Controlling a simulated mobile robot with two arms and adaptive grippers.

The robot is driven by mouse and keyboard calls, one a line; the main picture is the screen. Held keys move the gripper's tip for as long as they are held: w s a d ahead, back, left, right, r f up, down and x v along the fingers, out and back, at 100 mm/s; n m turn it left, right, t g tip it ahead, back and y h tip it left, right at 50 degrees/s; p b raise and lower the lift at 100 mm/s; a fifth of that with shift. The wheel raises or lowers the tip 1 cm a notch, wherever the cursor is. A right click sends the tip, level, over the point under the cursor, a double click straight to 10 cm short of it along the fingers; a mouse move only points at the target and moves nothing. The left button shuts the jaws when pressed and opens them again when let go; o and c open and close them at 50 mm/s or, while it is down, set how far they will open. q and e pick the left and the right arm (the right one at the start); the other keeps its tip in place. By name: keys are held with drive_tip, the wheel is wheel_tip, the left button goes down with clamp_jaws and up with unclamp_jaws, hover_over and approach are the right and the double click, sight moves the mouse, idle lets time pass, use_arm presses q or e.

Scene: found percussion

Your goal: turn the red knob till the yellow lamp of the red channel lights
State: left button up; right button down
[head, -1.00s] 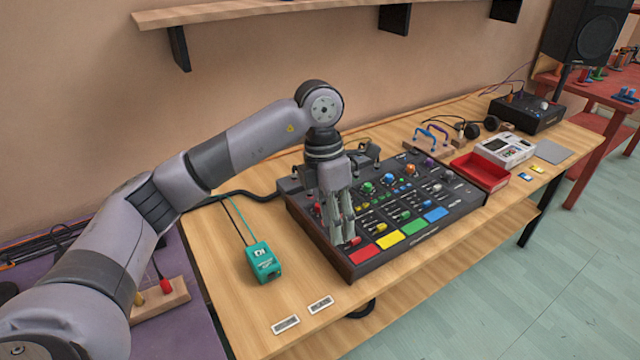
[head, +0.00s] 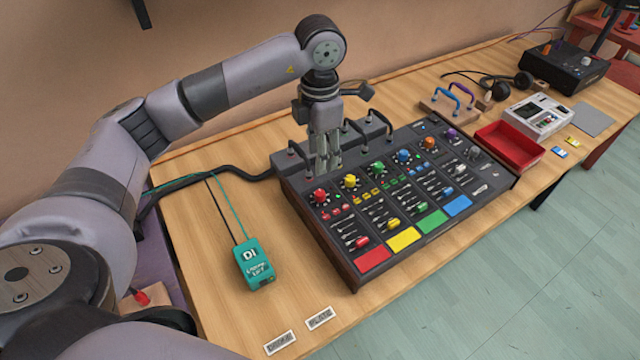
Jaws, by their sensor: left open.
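The dark mixer (head: 345,262) stands on the wooden table with a row of coloured knobs. The red knob (head: 320,195) is at the left end of the row, uncovered, with the yellow knob (head: 350,181) to its right. Small lamps and buttons sit below the red knob; they are too small to tell whether a yellow lamp is lit. The red channel also has a red fader cap (head: 362,242) and a red pad (head: 373,259). My left gripper (head: 329,166) is open and points down, just behind the red knob in the picture, apart from it. My right gripper is out of view.
Black cable loops (head: 298,155) rise along the mixer's back edge. A teal box (head: 254,265) lies left of the mixer, and two labels (head: 319,317) lie in front. A red tray (head: 509,146) stands right of the mixer. The table left of the mixer is mostly clear.

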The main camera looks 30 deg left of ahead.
use_arm(q)
drive_tip(key=p, duration=0.1)
hover_over(320, 192)
wheel_tip(320, 192, down, 8)
drive_tip(key=shift+s+r, duration=0.1)
wheel_tip(320, 192, down, 4)
drive_tip(key=shift+r+p, duration=0.25)
drive_tip(key=shift+p, duration=0.05)
drive_tip(key=shift+f, duration=0.4)
drive_tip(key=shift+c, duration=1.4)
clamp_jaws()
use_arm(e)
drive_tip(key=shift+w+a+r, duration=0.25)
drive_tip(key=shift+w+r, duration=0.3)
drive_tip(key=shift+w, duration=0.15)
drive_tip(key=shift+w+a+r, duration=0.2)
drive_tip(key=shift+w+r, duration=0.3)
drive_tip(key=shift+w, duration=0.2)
